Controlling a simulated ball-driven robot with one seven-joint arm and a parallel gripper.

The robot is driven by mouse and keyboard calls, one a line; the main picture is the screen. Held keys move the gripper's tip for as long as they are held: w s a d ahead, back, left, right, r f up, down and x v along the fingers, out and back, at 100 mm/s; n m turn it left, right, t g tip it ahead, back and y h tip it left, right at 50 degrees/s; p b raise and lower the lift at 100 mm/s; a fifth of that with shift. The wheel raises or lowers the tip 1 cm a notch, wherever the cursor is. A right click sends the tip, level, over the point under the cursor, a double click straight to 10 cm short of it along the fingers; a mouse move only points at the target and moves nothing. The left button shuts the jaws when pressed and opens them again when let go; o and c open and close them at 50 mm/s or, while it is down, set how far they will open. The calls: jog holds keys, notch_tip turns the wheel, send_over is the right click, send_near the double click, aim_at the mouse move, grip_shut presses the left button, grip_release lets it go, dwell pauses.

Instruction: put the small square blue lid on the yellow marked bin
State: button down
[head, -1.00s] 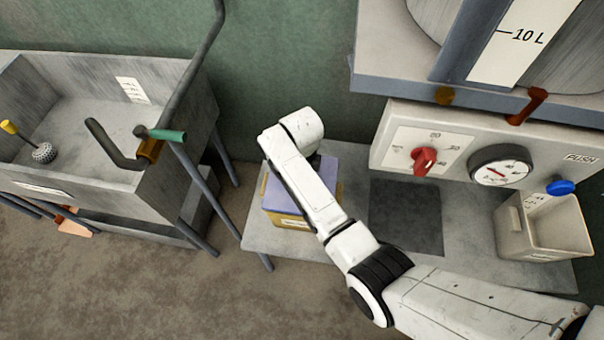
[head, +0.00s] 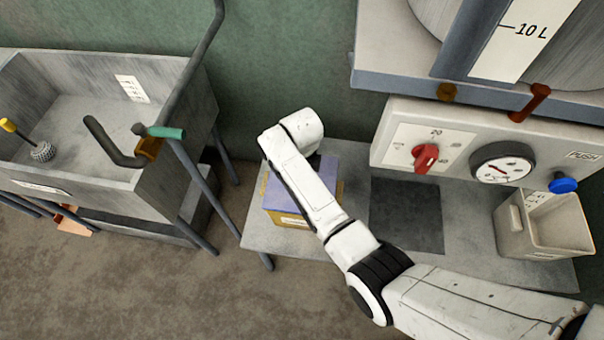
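The yellow bin (head: 285,219) with a pale label stands on the left end of the grey table, below the wall. A square blue lid (head: 277,192) lies over its top and looks roughly level. My arm crosses above it and hides the middle of the lid and bin, so I cannot tell whether the lid is fully seated. My gripper is not visible; the wrist end of the arm is above the far side of the lid, and whatever is under it is hidden.
A grey open bin (head: 508,232) stands at the table's right end. A dark square mat (head: 405,215) between the bins is bare. Above it is a panel with a red knob (head: 426,157), a gauge (head: 502,170) and a blue button (head: 563,185). A metal sink (head: 95,165) stands left.

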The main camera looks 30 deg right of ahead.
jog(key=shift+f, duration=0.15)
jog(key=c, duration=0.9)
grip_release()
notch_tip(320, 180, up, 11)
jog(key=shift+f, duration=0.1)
